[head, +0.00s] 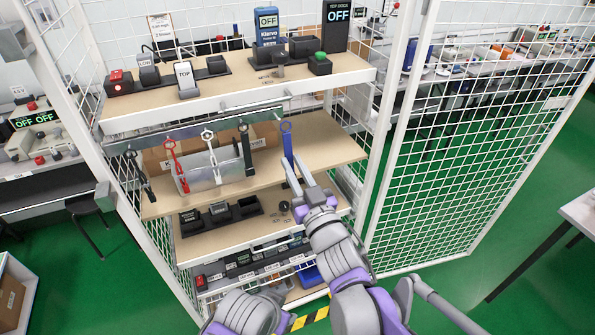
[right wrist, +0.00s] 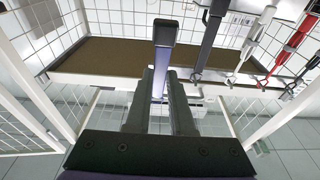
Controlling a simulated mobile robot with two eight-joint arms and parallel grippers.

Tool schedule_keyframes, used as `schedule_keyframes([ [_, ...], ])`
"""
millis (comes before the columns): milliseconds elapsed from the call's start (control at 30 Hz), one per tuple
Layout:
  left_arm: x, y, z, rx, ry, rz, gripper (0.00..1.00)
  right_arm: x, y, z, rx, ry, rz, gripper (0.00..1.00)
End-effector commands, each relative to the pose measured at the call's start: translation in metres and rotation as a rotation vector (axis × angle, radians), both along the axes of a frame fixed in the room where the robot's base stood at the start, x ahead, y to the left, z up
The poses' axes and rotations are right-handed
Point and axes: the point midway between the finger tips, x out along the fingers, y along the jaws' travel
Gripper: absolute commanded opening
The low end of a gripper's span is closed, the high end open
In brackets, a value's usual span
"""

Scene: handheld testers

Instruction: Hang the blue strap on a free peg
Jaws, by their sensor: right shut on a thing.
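The blue strap (head: 287,145) stands upright in my right gripper (head: 295,180), its ring end up, just right of the peg rail's end. The right wrist view shows the strap (right wrist: 161,58) between the two dark fingers of that gripper (right wrist: 162,85). The peg rail (head: 190,128) runs along the front under the upper shelf. From left to right it carries a black strap (head: 141,178), a red strap (head: 174,165), a white strap (head: 211,155) and another black strap (head: 246,150). The free pegs are too small to make out. My left gripper is out of view.
The upper shelf (head: 225,92) holds testers on stands. The middle shelf (head: 325,150) has cardboard boxes and a clear bin (head: 215,172) behind the straps; its right part is bare. White mesh panels (head: 480,130) enclose the rack on both sides.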

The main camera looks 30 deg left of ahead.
Motion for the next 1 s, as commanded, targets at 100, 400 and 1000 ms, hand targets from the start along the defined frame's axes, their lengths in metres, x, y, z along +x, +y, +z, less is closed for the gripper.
schedule_keyframes([
  [100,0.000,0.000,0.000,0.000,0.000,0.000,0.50,0.005,0.006,-0.001,0.000,0.000,0.000,0.00],
  [400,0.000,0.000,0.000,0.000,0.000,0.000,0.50,0.016,0.020,-0.002,-0.001,-0.001,0.000,0.00],
  [1000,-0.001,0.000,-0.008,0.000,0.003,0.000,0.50,0.034,0.039,-0.012,-0.001,0.000,0.000,0.00],
])
